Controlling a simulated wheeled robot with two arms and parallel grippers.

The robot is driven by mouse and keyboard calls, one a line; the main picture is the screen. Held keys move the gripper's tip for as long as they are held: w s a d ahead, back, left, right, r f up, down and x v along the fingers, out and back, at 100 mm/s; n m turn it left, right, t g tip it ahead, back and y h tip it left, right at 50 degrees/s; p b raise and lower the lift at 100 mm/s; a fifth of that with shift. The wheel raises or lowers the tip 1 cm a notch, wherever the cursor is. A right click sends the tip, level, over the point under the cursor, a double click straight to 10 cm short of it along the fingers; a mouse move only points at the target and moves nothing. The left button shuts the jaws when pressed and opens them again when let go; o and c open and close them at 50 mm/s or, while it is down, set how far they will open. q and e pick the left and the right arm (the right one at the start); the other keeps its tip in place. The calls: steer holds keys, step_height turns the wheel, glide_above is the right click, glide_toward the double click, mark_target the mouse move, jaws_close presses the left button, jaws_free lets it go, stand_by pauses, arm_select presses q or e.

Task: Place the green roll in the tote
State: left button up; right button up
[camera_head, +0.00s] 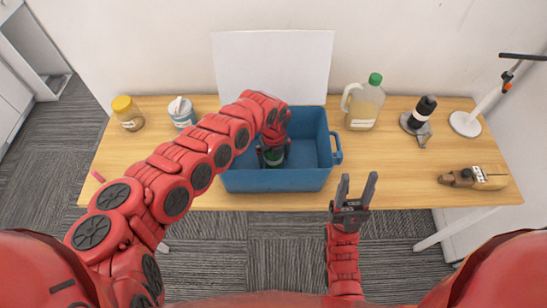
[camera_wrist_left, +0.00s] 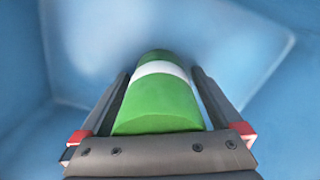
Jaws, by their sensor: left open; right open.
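The blue tote (camera_head: 325,165) stands on the wooden table in the head view. My left gripper (camera_head: 271,158) reaches down inside it. The green roll (camera_head: 273,156) is inside the tote at that gripper, mostly hidden by my arm. In the left wrist view the green roll (camera_wrist_left: 158,103), with a white band, lies between the two fingers of my left gripper (camera_wrist_left: 160,95). These fingers are open around it, and blue tote walls surround it. My right gripper (camera_head: 356,190) is open and empty in front of the table's front edge, to the right of the tote.
On the table (camera_head: 400,180) are a yellow-lidded jar (camera_head: 128,113), a white-and-blue container (camera_head: 182,112), a green-capped jug (camera_head: 363,102), a black bottle (camera_head: 422,112), a lamp base (camera_head: 465,124) and a tan tool (camera_head: 475,178). A white panel (camera_head: 270,62) stands behind the tote.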

arm_select(q)
steer(key=shift+r, duration=0.15)
step_height(320, 180, up, 12)
steer(key=shift+p, duration=0.45)
